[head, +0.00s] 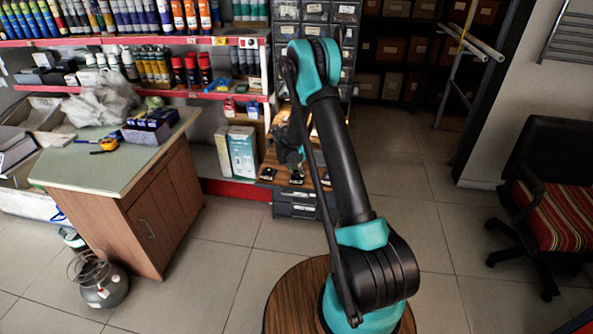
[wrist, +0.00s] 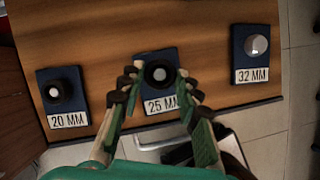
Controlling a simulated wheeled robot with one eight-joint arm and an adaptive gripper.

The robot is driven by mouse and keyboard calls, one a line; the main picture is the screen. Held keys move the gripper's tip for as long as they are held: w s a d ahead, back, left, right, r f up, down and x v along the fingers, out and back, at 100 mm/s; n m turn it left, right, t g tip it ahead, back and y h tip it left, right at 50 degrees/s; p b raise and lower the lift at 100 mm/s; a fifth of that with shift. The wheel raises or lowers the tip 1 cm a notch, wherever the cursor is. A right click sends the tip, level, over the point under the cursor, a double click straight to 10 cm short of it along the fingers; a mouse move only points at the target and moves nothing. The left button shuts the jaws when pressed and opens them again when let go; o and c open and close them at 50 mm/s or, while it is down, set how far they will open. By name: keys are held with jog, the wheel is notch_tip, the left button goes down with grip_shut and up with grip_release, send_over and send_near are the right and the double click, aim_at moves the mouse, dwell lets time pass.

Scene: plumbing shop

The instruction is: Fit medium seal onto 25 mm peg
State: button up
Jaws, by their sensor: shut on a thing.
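In the wrist view my gripper (wrist: 160,76) is over the 25 MM station, a fingertip on each side of a dark ring, the medium seal (wrist: 146,75). It is shut on this seal. The grey top of the 25 mm peg (wrist: 159,73) shows inside the ring, so the seal looks to be around or directly above the peg. Its height on the peg cannot be told. The 25 MM label (wrist: 160,105) is partly hidden by a finger. In the head view my gripper (head: 291,158) is small and dark above the wooden bench top, its seal not distinguishable.
On the left the 20 MM peg (wrist: 52,92) has a black ring around it. On the right the 32 MM peg (wrist: 256,45) is bare. All stand on a wooden top (wrist: 95,45). A green-topped counter (head: 95,178) stands left in the head view.

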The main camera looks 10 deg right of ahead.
jog(key=shift+f, duration=0.4)
jog(key=o, duration=0.5)
jog(key=shift+r, duration=0.1)
jog(key=v, duration=1.1)
dwell(0.4)
jog(key=shift+w, duration=0.1)
